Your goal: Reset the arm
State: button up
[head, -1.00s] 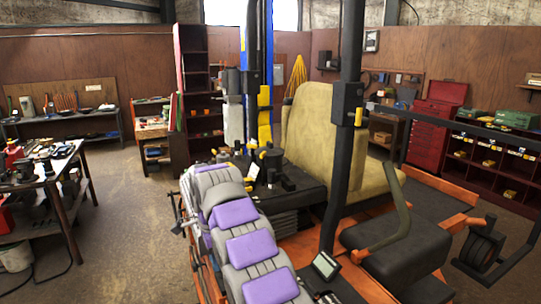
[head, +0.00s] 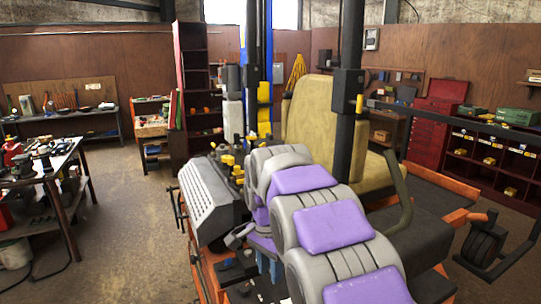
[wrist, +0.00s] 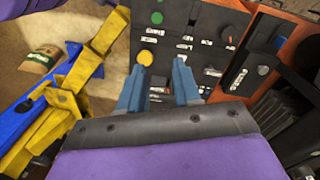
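My grey and purple arm rises from the bottom of the head view, bends near the middle and hangs down over the front of the mower lift. My gripper (wrist: 158,68) points down at a black control panel (wrist: 205,22) in the wrist view. Its two blue-grey fingers are spread apart with nothing between them. A yellow button (wrist: 145,57) lies just beyond the fingertips, near the left one, and a green button (wrist: 157,18) is farther up the panel. I cannot tell whether the fingertips touch the panel. In the head view, my arm mostly hides the gripper.
Close around my arm are a grey ribbed cover (head: 208,205), a black upright post (head: 346,100) and a tan seat back (head: 308,115). Yellow and blue metal parts (wrist: 65,105) lie left of the gripper. A cluttered workbench (head: 50,165) stands left, with open floor (head: 125,230) between.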

jog(key=s+d+f+n+b, duration=0.2)
jog(key=s+d, duration=0.3)
jog(key=s, duration=0.3)
jog(key=s+d+f+n+b, duration=0.1)
jog(key=s+d+f+n, duration=0.1)
jog(key=s+d, duration=0.45)
jog(key=s+d+f+n+b, duration=0.1)
jog(key=s+f, duration=0.2)
jog(key=s, duration=0.4)
jog(key=s+d+f+n+g+b, duration=0.1)
jog(key=s+f+n, duration=0.1)
jog(key=s, duration=0.4)
jog(key=s+d+f+n+b, duration=0.1)
jog(key=s+f, duration=0.4)
jog(key=s, duration=0.2)
jog(key=shift+s+n, duration=0.3)
jog(key=shift+n, duration=0.1)
jog(key=shift+a+f, duration=0.1)
